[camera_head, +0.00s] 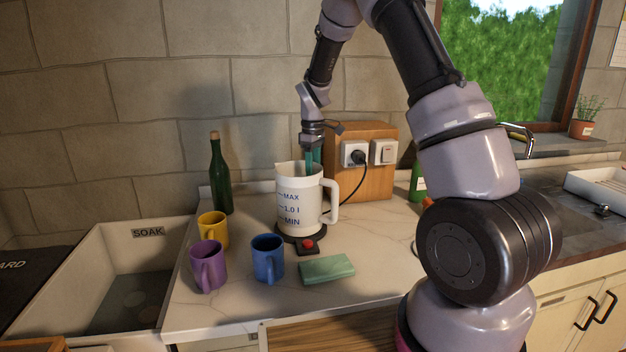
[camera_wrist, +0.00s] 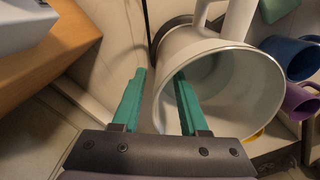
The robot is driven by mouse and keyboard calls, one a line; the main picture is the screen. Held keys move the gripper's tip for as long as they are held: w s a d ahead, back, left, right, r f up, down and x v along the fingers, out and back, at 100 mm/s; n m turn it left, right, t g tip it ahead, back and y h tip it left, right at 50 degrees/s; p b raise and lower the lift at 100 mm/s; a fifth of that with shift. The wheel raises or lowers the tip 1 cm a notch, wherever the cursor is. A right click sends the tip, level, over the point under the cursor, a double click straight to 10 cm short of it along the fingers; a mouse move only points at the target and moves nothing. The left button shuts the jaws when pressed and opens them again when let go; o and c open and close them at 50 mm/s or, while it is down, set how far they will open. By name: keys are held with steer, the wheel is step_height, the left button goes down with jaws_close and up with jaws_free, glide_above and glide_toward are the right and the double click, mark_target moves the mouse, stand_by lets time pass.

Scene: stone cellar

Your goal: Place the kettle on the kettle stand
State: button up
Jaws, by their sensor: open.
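The kettle (camera_head: 297,205) is a white jug with blue level marks and a handle on its right side. It stands upright on the black round kettle stand (camera_head: 288,238), which has a red button at its front; whether it is fully seated I cannot tell. My gripper (camera_head: 313,163) points down at the kettle's back rim. In the wrist view its teal fingers (camera_wrist: 158,76) are open, one outside the kettle's wall and one over its open mouth (camera_wrist: 235,90). Whether either finger touches the wall I cannot tell.
Yellow (camera_head: 213,229), purple (camera_head: 207,266) and blue (camera_head: 267,258) mugs and a green sponge (camera_head: 327,269) stand in front. A green bottle (camera_head: 220,175) is behind left. A wooden socket box (camera_head: 375,178) with a plugged cord is behind right. A soak basin (camera_head: 160,255) lies left.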

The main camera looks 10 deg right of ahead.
step_height(320, 180, up, 9)
steer(key=shift+r, duration=0.15)
steer(key=s+d+r+m+t+y, duration=0.3)
steer(key=s+r+m, duration=0.4)
steer(key=s+r, duration=0.8)
steer(key=s+d+m+t, duration=0.1)
steer(key=s+m+t, duration=0.1)
steer(key=s, duration=0.6)
steer(key=s+d+r+m+t+h, duration=0.1)
steer(key=s+m+t, duration=0.1)
steer(key=s+m, duration=0.3)
steer(key=s, duration=0.3)
steer(key=shift+d, duration=0.4)
